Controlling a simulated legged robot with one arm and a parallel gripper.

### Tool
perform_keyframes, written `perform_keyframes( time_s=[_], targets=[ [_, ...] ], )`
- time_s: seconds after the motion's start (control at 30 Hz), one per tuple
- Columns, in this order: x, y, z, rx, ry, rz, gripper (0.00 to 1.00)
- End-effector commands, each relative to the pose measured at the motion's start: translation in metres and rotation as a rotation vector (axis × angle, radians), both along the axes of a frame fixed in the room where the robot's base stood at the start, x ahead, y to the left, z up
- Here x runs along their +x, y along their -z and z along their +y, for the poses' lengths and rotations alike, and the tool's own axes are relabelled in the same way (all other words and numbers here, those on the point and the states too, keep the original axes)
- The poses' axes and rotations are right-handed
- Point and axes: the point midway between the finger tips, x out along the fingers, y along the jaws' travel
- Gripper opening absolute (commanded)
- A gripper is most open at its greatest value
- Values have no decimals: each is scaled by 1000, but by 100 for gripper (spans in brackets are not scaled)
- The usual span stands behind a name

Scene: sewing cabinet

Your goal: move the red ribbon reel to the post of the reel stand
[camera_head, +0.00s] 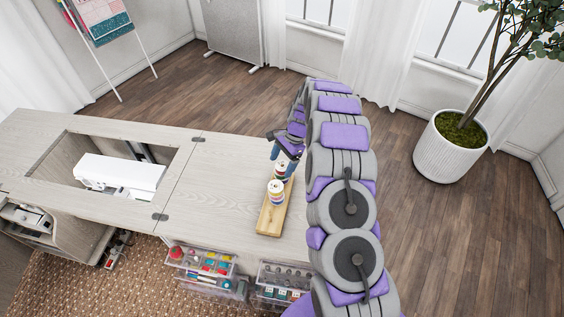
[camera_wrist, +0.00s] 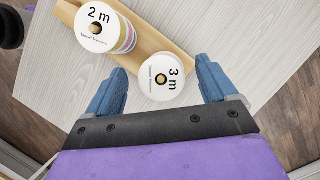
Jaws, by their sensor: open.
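The reel stand is a light wooden board (camera_head: 270,220) on the cabinet top. Two white-topped reel stacks stand on it. In the wrist view the "2 m" stack (camera_wrist: 98,27) shows coloured edges at its side; the "3 m" reel (camera_wrist: 161,77) shows only its white top. The head view shows the nearer stack (camera_head: 276,193) and the farther one (camera_head: 280,172). I cannot tell for certain which holds the red ribbon. My gripper (camera_wrist: 163,70) is open, its blue fingers on either side of the "3 m" reel, with gaps. In the head view my gripper (camera_head: 284,155) is at the far stack.
A white sewing machine (camera_head: 122,175) sits in the cabinet's opening at left. Clear drawers of sewing supplies (camera_head: 205,262) are below the front edge. A potted plant (camera_head: 450,145) stands on the floor at right. The cabinet top left of the stand (camera_head: 215,185) is clear.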

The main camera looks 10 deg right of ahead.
Motion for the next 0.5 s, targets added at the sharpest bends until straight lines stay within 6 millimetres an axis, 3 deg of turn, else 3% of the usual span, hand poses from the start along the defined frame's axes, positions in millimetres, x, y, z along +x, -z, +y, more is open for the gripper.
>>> perform_keyframes(
  time_s=[0.17,0.5],
  targets=[
    [2,-12,-5,0,1,-2,86],
    [14,-78,-30,0,2,-4,86]
  ],
)
